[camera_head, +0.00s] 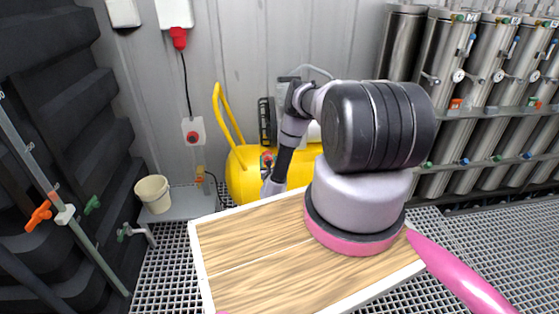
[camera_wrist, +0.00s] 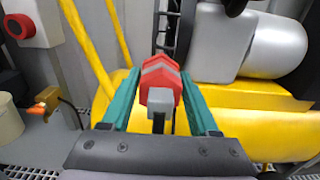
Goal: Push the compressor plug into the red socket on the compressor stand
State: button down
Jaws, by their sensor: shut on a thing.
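In the wrist view, my gripper (camera_wrist: 160,82) has its two teal fingers closed around the compressor plug (camera_wrist: 163,92). The plug is red with a grey block at its near end and a dark cable under it. Red and pale grey bands lie just beyond, between the fingertips. I cannot tell whether these belong to the plug or to the red socket, so how far the two are joined is unclear. The yellow compressor (camera_wrist: 255,105) is behind and to the right. In the head view, my gripper (camera_head: 269,187) is low in front of the yellow compressor (camera_head: 242,180), partly hidden.
A wooden-topped board (camera_head: 255,262) fills the near middle. A box with a red button (camera_head: 193,131) is on the wall, with a red connector (camera_head: 179,38) above. A beige bucket (camera_head: 153,194) stands left. Steel vessels (camera_head: 450,60) line the right.

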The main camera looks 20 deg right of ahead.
jog(key=w+a, duration=0.3)
jog(key=a, duration=0.8)
jog(key=w+a+r, duration=0.1)
jog(key=w+a, duration=0.2)
jog(key=a, duration=0.9)
jog(key=w+a+r, duration=0.1)
jog(key=w+a, duration=0.3)
jog(key=a, duration=0.7)
jog(key=shift+a, duration=0.35)
